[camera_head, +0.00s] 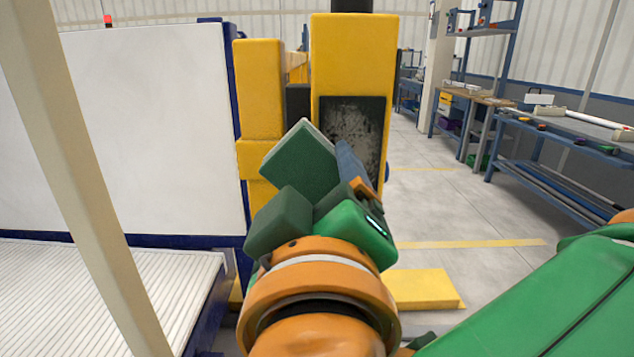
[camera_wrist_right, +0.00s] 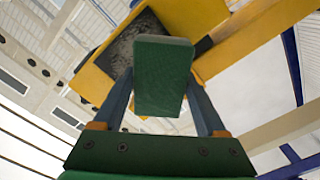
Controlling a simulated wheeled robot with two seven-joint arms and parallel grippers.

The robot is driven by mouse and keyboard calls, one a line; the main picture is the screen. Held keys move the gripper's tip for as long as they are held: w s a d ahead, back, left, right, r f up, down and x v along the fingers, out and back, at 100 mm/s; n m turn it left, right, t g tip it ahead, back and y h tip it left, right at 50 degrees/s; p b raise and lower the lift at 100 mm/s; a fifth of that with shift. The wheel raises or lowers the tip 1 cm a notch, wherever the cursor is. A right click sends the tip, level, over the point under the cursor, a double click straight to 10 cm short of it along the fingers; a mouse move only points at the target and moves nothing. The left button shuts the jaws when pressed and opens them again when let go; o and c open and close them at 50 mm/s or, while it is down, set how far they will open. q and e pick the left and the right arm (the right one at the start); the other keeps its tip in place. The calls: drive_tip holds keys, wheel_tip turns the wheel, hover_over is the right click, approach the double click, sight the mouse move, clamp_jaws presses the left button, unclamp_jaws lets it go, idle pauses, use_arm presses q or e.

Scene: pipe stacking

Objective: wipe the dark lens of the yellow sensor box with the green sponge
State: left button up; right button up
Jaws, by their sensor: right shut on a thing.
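The yellow sensor box (camera_head: 353,60) stands upright in the middle of the head view. Its dark lens (camera_head: 357,122) faces me and carries pale grey smudges. My right gripper (camera_head: 322,165) is shut on the green sponge (camera_head: 298,160), in front of the lower left part of the lens. In the right wrist view the sponge (camera_wrist_right: 165,78) sits between the two fingers, with the lens (camera_wrist_right: 128,52) partly hidden behind it. I cannot tell whether the sponge touches the lens. My left gripper is not in view.
A large white panel (camera_head: 130,130) with a blue frame stands at left, above a ribbed white surface (camera_head: 90,285). Another yellow block (camera_head: 260,90) is left of the box. Workbenches (camera_head: 565,135) stand back right. The floor (camera_head: 440,205) between is clear.

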drive_tip(key=shift+s, duration=0.1)
drive_tip(key=shift+w, duration=0.95)
idle(0.4)
